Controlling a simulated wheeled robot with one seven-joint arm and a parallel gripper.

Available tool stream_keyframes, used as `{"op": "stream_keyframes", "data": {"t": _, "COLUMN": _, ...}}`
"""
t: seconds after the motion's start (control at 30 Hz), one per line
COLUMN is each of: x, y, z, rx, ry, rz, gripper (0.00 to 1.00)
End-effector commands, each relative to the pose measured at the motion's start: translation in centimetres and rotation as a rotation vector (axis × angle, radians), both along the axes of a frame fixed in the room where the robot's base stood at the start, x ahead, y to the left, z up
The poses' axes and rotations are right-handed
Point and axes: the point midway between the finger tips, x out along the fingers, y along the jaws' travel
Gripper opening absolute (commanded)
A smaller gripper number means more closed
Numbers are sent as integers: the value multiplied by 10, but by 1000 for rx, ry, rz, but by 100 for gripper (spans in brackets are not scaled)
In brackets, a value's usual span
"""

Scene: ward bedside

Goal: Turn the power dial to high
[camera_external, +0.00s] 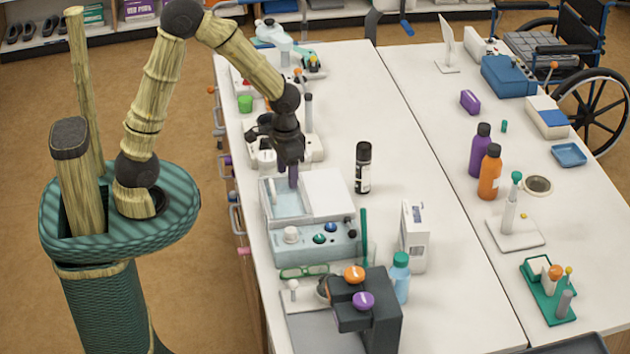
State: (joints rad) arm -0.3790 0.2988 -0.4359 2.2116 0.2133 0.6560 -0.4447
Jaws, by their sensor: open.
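A pale blue device (283,251) stands on the near left of the table, with an open basin (287,199) and a white top panel (327,192). Its front carries a white dial (291,234), a green knob (319,239) and a blue knob (331,227). I cannot tell which control is the power dial, and its labels and setting are too small to read. My gripper (292,180) points down over the back of the basin, behind and above the front knobs. It is open and apart from the dials. The arm hides part of the things behind it.
A black unit (385,325) with orange and purple knobs stands in front, beside a teal-capped bottle (401,278) and a white box (414,236). A black spray can (363,167) stands to the right. Green glasses (303,272) lie before the device. The table's middle is mostly free.

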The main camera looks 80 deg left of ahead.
Motion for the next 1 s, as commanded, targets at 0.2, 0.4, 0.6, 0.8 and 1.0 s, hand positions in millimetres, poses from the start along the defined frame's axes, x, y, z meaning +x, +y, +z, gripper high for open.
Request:
{"op": "stream_keyframes", "data": {"t": 0.2, "x": 7, "y": 1, "z": -5, "rx": -4, "ry": 12, "rz": 28, "gripper": 52}}
{"op": "stream_keyframes", "data": {"t": 0.4, "x": 7, "y": 1, "z": -5, "rx": -5, "ry": 13, "rz": 26, "gripper": 52}}
{"op": "stream_keyframes", "data": {"t": 0.6, "x": 6, "y": 1, "z": -19, "rx": -5, "ry": 16, "rz": 25, "gripper": 52}}
{"op": "stream_keyframes", "data": {"t": 0.8, "x": 6, "y": 1, "z": -51, "rx": -5, "ry": 19, "rz": 24, "gripper": 52}}
{"op": "stream_keyframes", "data": {"t": 1.0, "x": 5, "y": 0, "z": -86, "rx": -6, "ry": 18, "rz": 22, "gripper": 52}}
